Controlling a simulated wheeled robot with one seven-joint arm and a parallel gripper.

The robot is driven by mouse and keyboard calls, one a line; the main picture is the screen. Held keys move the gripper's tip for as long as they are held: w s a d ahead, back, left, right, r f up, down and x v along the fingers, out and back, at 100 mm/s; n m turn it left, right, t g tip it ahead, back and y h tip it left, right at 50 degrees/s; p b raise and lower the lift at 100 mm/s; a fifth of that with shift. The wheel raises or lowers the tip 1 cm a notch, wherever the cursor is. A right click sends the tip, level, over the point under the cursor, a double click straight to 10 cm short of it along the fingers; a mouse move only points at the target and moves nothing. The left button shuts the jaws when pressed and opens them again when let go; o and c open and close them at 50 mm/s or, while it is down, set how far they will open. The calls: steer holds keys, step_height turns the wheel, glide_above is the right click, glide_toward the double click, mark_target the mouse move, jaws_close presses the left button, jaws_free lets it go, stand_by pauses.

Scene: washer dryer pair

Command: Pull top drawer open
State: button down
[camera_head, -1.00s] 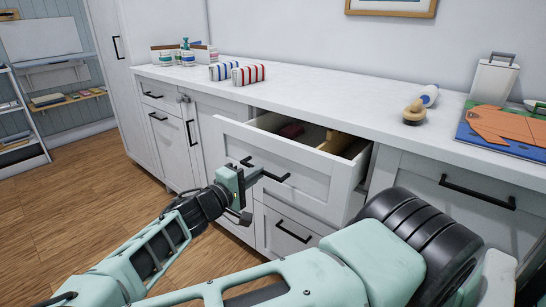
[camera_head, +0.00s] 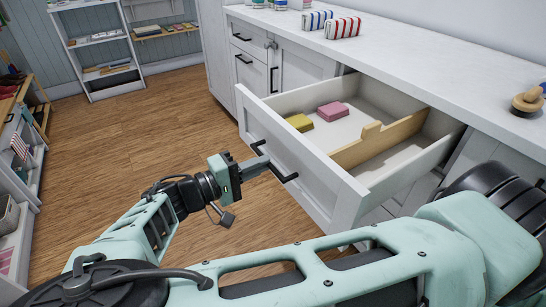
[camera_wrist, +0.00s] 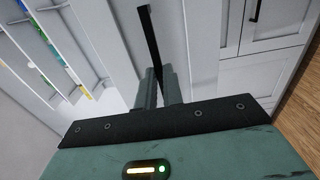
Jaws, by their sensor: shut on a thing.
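The top drawer (camera_head: 300,165) stands well open, pulled out from under the white counter. Its black bar handle (camera_head: 284,178) is on the front panel and also shows in the wrist view (camera_wrist: 149,35). My gripper (camera_head: 262,163) is shut on this handle, with its two fingers on either side of the bar in the wrist view (camera_wrist: 158,88). Inside the drawer lie a yellow block (camera_head: 299,122) and a pink block (camera_head: 333,111). A light wooden divider (camera_head: 375,145) splits the drawer, and the part to its right looks empty.
The white counter (camera_head: 400,62) runs behind the drawer, with striped bundles (camera_head: 342,27) and a wooden-knobbed item (camera_head: 527,100) on it. Cabinet doors (camera_head: 300,68) adjoin at left. Open wood floor (camera_head: 150,130) lies left of the drawer. Shelves (camera_head: 100,45) stand at the far left.

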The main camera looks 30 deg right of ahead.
steer(key=shift+a, duration=0.4)
steer(key=c, duration=1.5)
jaws_free()
steer(key=shift+a, duration=0.1)
steer(key=a, duration=0.5)
steer(key=s+a, duration=0.1)
steer(key=a, duration=0.5)
steer(key=a+b, duration=0.1)
steer(key=a, duration=0.5)
steer(key=shift+s+a, duration=0.1)
steer(key=shift+s, duration=0.05)
